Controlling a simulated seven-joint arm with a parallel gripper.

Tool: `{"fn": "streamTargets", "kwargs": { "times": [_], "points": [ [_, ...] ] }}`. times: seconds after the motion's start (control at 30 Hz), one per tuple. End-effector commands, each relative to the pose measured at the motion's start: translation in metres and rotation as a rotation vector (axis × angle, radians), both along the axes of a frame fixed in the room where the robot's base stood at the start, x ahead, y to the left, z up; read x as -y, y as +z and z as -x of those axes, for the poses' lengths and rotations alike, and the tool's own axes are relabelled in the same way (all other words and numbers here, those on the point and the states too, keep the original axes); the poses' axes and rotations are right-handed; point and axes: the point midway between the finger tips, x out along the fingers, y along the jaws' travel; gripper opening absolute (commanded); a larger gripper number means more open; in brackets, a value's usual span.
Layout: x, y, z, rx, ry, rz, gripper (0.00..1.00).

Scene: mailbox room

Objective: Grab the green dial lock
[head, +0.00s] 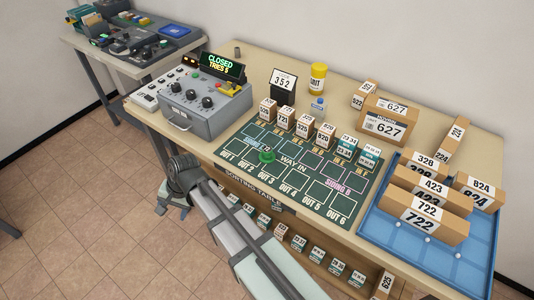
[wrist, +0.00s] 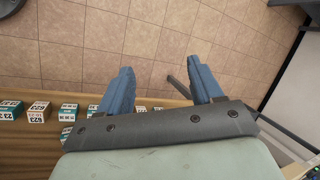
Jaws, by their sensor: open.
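A small round green piece with a raised top, which looks like the green dial lock (head: 267,156), sits on the dark green sorting mat (head: 283,218), by the WAY IN lettering. It does not show in the wrist view. My gripper (wrist: 160,68) is open and empty in the wrist view, its two blue fingers wide apart over the tiled floor by the table's front edge. In the head view my arm comes up from the bottom to the front of the table, clear of the green piece. The fingers are not clear there.
A grey control box (head: 205,104) with a CLOSED display (head: 221,65) stands left of the mat. Several numbered boxes line the mat's back edge. A blue tray (head: 450,262) with parcels is at right. A lower shelf holds small numbered boxes (wrist: 39,110).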

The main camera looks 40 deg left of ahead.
Motion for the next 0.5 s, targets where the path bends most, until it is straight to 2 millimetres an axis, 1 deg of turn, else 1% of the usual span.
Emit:
{"fn": "streamTargets", "kwargs": {
  "times": [0.03,0.17,0.2,0.27,0.3,0.37,0.5],
  "points": [
    [0.003,0.019,-0.012,0.026,0.012,-0.018,0.66],
    [0.015,0.059,-0.047,0.105,0.058,-0.050,0.66],
    [0.020,0.071,-0.059,0.131,0.071,-0.059,0.66],
    [0.029,0.089,-0.076,0.172,0.094,-0.067,0.66],
    [0.036,0.101,-0.089,0.201,0.107,-0.072,0.66],
    [0.048,0.119,-0.108,0.242,0.127,-0.075,0.66],
    [0.081,0.159,-0.151,0.345,0.175,-0.072,0.66]
  ]
}}
